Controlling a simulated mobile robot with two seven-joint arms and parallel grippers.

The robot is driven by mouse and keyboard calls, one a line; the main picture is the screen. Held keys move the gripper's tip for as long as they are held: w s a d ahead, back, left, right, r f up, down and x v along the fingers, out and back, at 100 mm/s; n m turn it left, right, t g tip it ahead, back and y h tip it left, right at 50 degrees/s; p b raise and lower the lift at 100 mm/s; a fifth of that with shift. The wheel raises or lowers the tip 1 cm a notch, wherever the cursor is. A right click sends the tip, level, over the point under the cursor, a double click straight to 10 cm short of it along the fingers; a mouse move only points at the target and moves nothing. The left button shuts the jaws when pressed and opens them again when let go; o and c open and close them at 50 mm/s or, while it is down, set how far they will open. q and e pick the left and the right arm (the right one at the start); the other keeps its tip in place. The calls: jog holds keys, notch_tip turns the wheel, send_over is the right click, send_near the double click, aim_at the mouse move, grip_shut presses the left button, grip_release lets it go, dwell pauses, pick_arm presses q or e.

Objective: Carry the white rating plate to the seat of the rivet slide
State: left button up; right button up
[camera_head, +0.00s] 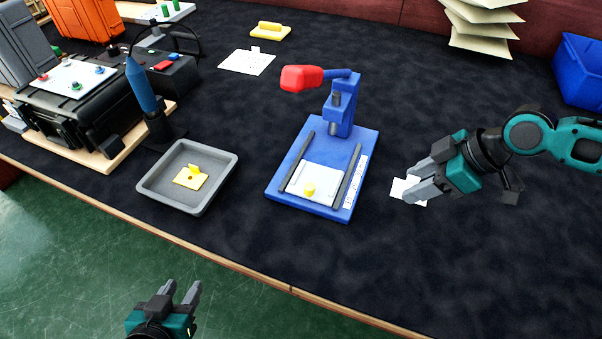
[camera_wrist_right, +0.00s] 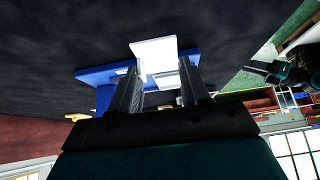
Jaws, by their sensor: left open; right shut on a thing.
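The white rating plate (camera_head: 398,188) is at the fingertips of my right gripper (camera_head: 418,182), to the right of the blue rivet press. In the right wrist view the plate (camera_wrist_right: 154,48) sticks out beyond the two fingers, which are shut on it. The rivet slide (camera_head: 322,183) is a pale plate with a yellow knob (camera_head: 309,189), between two dark rails on the blue base (camera_head: 285,197). The slide's seat cannot be told apart clearly. My left gripper (camera_head: 180,292) is open and empty, low in front of the table edge.
A grey tray (camera_head: 150,184) with a yellow piece (camera_head: 190,178) lies left of the press. The press's red-handled lever (camera_head: 302,78) overhangs the back of its base. A black case (camera_head: 75,105) and blue pen-like tool (camera_head: 140,85) stand at left. Dark mat between gripper and base is clear.

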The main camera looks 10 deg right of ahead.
jog(key=w+a, duration=0.3)
jog(key=a, duration=0.2)
jog(key=w+a, duration=0.3)
jog(key=a, duration=0.1)
jog(key=w+a+b, duration=0.1)
jog(key=w+a, duration=0.2)
jog(key=a, duration=0.2)
jog(key=shift+w+a, duration=0.35)
jog(key=shift+w, duration=0.05)
jog(key=shift+w+a, duration=0.1)
jog(key=shift+a, duration=0.05)
notch_tip(320, 180, down, 4)
jog(key=shift+r+b, duration=0.15)
jog(key=shift+b, duration=0.35)
jog(key=shift+r, duration=0.1)
jog(key=o, duration=0.8)
jog(key=shift+c, duration=0.2)
